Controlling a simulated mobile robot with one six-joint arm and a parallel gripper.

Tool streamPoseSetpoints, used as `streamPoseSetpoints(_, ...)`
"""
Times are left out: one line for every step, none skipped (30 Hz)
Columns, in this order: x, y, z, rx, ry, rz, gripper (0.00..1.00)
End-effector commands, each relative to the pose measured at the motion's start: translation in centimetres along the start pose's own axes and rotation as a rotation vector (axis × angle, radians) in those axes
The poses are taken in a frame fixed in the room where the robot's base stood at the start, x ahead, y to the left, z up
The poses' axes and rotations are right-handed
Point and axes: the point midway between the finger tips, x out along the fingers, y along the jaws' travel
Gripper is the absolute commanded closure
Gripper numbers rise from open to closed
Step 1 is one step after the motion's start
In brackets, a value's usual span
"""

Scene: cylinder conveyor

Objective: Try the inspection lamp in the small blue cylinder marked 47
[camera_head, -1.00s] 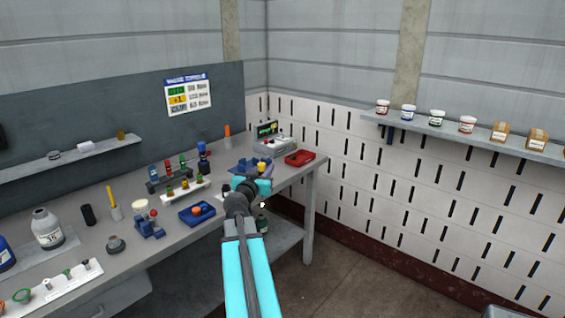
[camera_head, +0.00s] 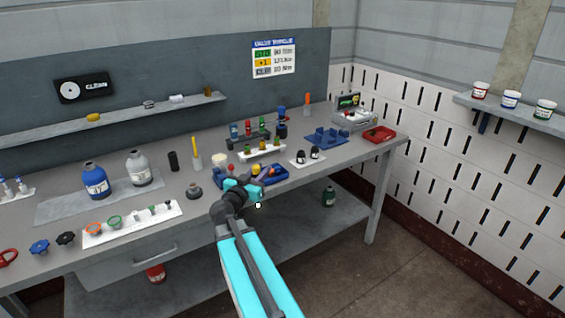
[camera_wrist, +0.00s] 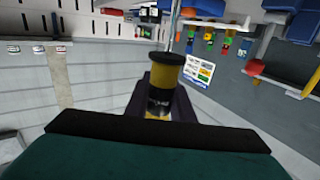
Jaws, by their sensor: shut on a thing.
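My gripper (camera_head: 243,190) is above the bench's front edge, pointing away from me. In the wrist view my gripper (camera_wrist: 160,103) is shut on a yellow and black lamp-like thing (camera_wrist: 167,72), with a wide black top and a narrower, glossy dark lower part. In the head view a small yellow end (camera_head: 256,169) shows above my jaws and a white spot below them. A blue cylinder (camera_head: 95,183) with a white label stands upright on a grey mat on the left of the bench, well apart from my gripper. Its number is too small to read.
A grey cylinder (camera_head: 138,170) stands right of the blue one. A white strip (camera_head: 130,226) with rings and small parts lies in front. A blue tray (camera_head: 277,178) is just behind my gripper. A wall shelf (camera_head: 130,112) runs behind the bench. Floor is clear at right.

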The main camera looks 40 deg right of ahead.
Motion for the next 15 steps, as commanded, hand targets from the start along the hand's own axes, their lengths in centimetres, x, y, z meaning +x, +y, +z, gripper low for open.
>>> streamPoseSetpoints(-1.2,-1.2,0.5,-0.002,0.000,-0.012,1.00)
streamPoseSetpoints(-1.9,-1.7,0.7,-0.001,0.001,-0.017,1.00)
streamPoseSetpoints(-2.8,-2.5,1.0,-0.001,0.001,-0.024,1.00)
streamPoseSetpoints(-3.4,-3.0,1.2,0.000,0.002,-0.028,1.00)
streamPoseSetpoints(-4.1,-3.6,1.4,0.000,0.002,-0.034,1.00)
streamPoseSetpoints(-5.0,-4.3,1.7,-0.001,0.002,-0.040,1.00)
streamPoseSetpoints(-5.7,-4.8,1.9,-0.001,0.002,-0.045,1.00)
streamPoseSetpoints(-6.4,-5.3,2.1,-0.001,0.002,-0.050,1.00)
streamPoseSetpoints(-7.4,-6.0,2.4,-0.001,0.002,-0.057,1.00)
streamPoseSetpoints(-8.1,-6.4,2.6,-0.001,0.003,-0.061,1.00)
streamPoseSetpoints(-8.8,-7.0,2.8,0.000,0.003,-0.067,1.00)
streamPoseSetpoints(-9.7,-7.5,3.0,0.000,0.003,-0.073,1.00)
streamPoseSetpoints(-10.5,-8.0,3.2,0.000,0.003,-0.079,1.00)
streamPoseSetpoints(-11.2,-8.4,3.4,0.000,0.003,-0.084,1.00)
streamPoseSetpoints(-12.2,-9.0,3.7,-0.001,0.004,-0.092,1.00)
